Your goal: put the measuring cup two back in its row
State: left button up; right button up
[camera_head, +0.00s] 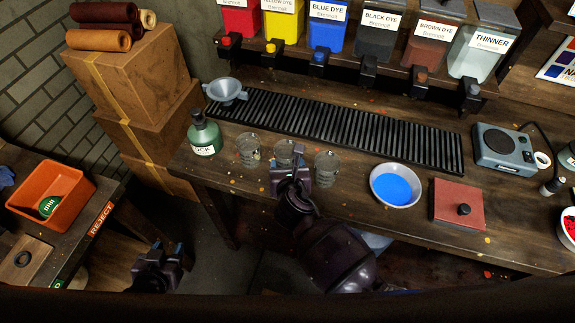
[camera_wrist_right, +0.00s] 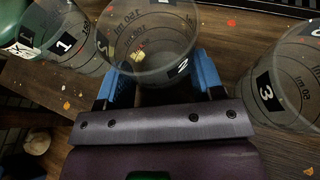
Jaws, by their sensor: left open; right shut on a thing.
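Measuring cup two (camera_head: 285,150) is a clear grey cup with a black tag marked 2. It also shows in the right wrist view (camera_wrist_right: 150,42). My right gripper (camera_head: 289,172) is shut on it, a blue finger on each side in the wrist view. The cup looks upright, between cup one (camera_head: 248,149) on the left and cup three (camera_head: 327,167) on the right. Whether its base touches the bench I cannot tell; the gripper hides its lower front. In the wrist view, cup one (camera_wrist_right: 68,35) and cup three (camera_wrist_right: 285,92) stand apart from it. My left gripper (camera_head: 162,258) is open and empty, low at the left, off the bench.
A green bottle (camera_head: 204,134) stands left of the cups, with a grey funnel (camera_head: 227,90) behind it. A black ribbed mat (camera_head: 345,129) lies behind the row. A bowl of blue dye (camera_head: 396,187) and a red block (camera_head: 459,203) are to the right.

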jog(key=shift+f, duration=0.25)
jog(key=o, duration=1)
jog(key=shift+r, duration=0.25)
jog(key=shift+s, duration=0.3)
jog(key=v, duration=1.1)
jog(key=shift+s+r, duration=0.15)
jog(key=shift+r, duration=0.05)
